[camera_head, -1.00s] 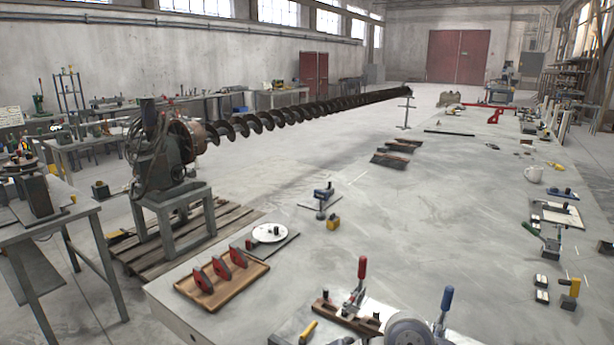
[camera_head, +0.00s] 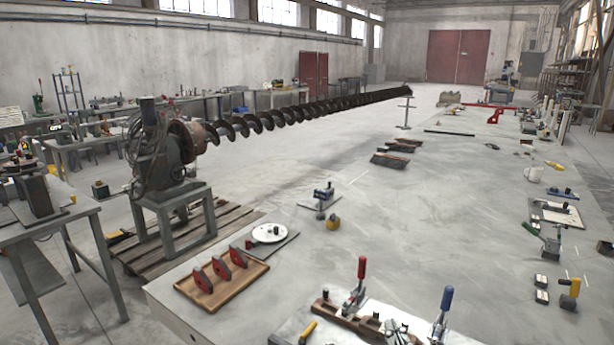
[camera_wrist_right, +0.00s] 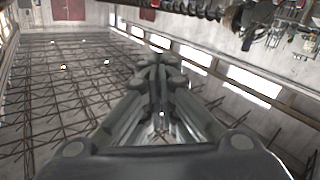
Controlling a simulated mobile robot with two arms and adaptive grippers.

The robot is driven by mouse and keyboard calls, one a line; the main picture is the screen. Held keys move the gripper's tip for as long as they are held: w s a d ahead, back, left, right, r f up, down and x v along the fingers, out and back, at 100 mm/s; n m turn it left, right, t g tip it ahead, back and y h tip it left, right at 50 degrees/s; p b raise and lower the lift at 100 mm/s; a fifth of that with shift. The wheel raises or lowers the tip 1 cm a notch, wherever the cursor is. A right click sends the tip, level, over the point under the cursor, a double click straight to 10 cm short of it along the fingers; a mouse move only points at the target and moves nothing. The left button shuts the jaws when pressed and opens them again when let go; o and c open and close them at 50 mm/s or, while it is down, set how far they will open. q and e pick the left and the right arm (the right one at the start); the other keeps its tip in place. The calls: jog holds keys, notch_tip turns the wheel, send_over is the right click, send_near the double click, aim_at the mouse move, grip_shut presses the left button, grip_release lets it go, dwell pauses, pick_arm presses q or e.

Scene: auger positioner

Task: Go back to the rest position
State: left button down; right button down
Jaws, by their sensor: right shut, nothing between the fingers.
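My right gripper (camera_wrist_right: 158,62) fills the middle of the right wrist view, its fingers shut together with nothing between them. In the head view only a small grey tip of it (camera_head: 397,332) shows at the bottom edge, close to the red-handled clamp (camera_head: 360,285) and the blue-handled clamp (camera_head: 442,312). The rest of that arm is out of the frame. My left gripper is in neither view. The long dark auger (camera_head: 300,112) runs from the motor drive (camera_head: 160,150) toward the back; its end also shows in the wrist view (camera_wrist_right: 195,8).
A wooden tray (camera_head: 228,290) with red pieces lies at the table's front left. A white disc (camera_head: 270,233) lies behind it. The middle of the table (camera_head: 430,220) is clear. The wrist view shows roof trusses (camera_wrist_right: 60,110).

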jog(key=s+d+f+g, duration=0.1)
jog(key=s+f+g, duration=0.1)
jog(key=f, duration=0.3)
jog(key=s+d+f+m+g+h, duration=0.1)
jog(key=s+d+f+g, duration=0.1)
jog(key=s+f, duration=0.2)
jog(key=s+d+f+m+g+h, duration=0.1)
jog(key=s+d+f+g, duration=0.1)
jog(key=f, duration=0.3)
jog(key=shift+s+f+g, duration=0.3)
jog(key=shift+s+g, duration=0.3)
jog(key=shift+s, duration=0.15)
jog(key=s+f+g+y, duration=0.1)
jog(key=s+f+g, duration=0.35)
jog(key=s, duration=0.35)
jog(key=s+f+g, duration=0.3)
jog(key=s+f, duration=0.2)
jog(key=s, duration=0.3)
notch_tip(320, 180, down, 26)
jog(key=s+n, duration=0.1)
jog(key=s, duration=0.1)
jog(key=s+d+f+g, duration=0.2)
jog(key=s+f, duration=1.3)
jog(key=s, duration=0.1)
jog(key=shift+d, duration=0.35)
jog(key=shift+f, duration=0.1)
